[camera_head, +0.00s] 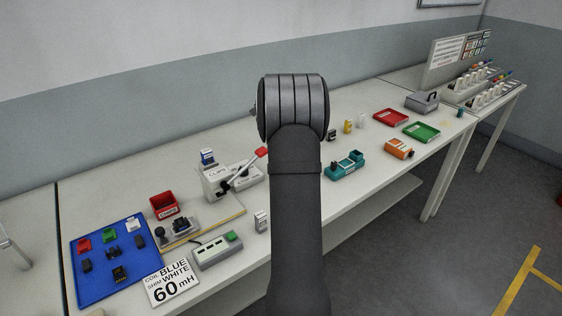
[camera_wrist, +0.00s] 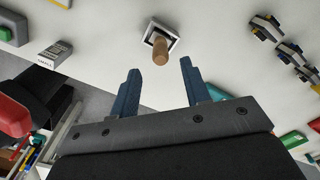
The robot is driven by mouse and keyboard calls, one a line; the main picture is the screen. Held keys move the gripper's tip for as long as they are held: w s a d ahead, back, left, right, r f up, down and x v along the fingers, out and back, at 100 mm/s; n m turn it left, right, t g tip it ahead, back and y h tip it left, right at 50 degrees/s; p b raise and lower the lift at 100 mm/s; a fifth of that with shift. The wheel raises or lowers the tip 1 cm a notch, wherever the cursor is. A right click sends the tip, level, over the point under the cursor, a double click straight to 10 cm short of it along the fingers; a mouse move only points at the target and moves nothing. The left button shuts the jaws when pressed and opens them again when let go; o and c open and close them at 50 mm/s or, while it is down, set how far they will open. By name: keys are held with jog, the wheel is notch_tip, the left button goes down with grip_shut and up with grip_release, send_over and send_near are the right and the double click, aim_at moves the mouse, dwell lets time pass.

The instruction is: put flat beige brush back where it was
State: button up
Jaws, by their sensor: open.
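In the wrist view a tan, round-ended handle (camera_wrist: 160,50) stands up from a small white square piece with a dark edge. I cannot tell whether it is the flat beige brush; no brush is clearly recognisable in either view. My gripper (camera_wrist: 160,66) is open and empty. Its two blue fingers sit apart, with the tan handle just beyond the fingertips and between their lines. The gap between fingers and handle is hard to judge. In the head view my arm hides my gripper and the middle of the table.
A blue tray (camera_head: 85,283), a red bin (camera_head: 164,203) and a white press (camera_head: 216,181) stand left. A teal fixture (camera_head: 345,165), red tray (camera_head: 391,117), green tray (camera_head: 421,132) and orange box (camera_head: 399,148) are right. A rack with several items stands far right.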

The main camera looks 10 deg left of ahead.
jog(key=shift+r, duration=1.8)
notch_tip(320, 180, down, 12)
jog(key=shift+f, duration=0.25)
jog(key=shift+r, duration=2.15)
